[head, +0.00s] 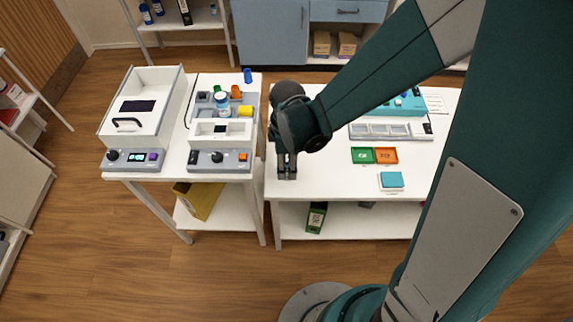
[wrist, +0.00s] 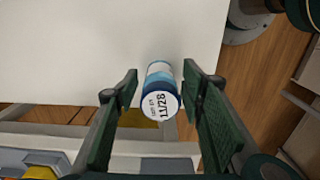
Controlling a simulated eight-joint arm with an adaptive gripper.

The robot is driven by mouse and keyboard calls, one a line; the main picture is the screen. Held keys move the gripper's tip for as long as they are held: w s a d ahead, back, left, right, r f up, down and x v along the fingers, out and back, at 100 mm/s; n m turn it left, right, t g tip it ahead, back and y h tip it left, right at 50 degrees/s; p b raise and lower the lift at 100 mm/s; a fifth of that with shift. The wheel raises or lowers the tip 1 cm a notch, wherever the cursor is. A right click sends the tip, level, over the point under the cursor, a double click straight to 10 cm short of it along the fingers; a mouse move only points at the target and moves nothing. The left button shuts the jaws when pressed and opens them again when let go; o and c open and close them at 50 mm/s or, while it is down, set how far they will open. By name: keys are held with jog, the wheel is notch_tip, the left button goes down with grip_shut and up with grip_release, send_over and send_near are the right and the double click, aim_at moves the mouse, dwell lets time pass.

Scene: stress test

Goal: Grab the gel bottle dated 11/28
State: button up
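The gel bottle (wrist: 159,92) is blue and white, with a pale round cap printed 11/28 facing my wrist camera. It is seen end-on over the white table edge in the wrist view. My gripper (head: 287,168) is over the left front edge of the right table in the head view, pointing down. In the wrist view its two dark green fingers are apart, one on each side of the bottle, with narrow gaps showing. The bottle is not distinguishable in the head view, where my gripper covers that spot.
The right white table (head: 330,187) holds a green tray (head: 362,155), an orange tray (head: 386,155) and a teal-topped box (head: 391,181). The left table carries a white-lidded device (head: 140,110) and a rack with another blue-and-white bottle (head: 222,104). A gap separates the tables.

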jog(key=c, duration=0.8)
jog(key=shift+r, duration=0.1)
jog(key=shift+r+p, duration=1.05)
jog(key=shift+r, duration=3.85)
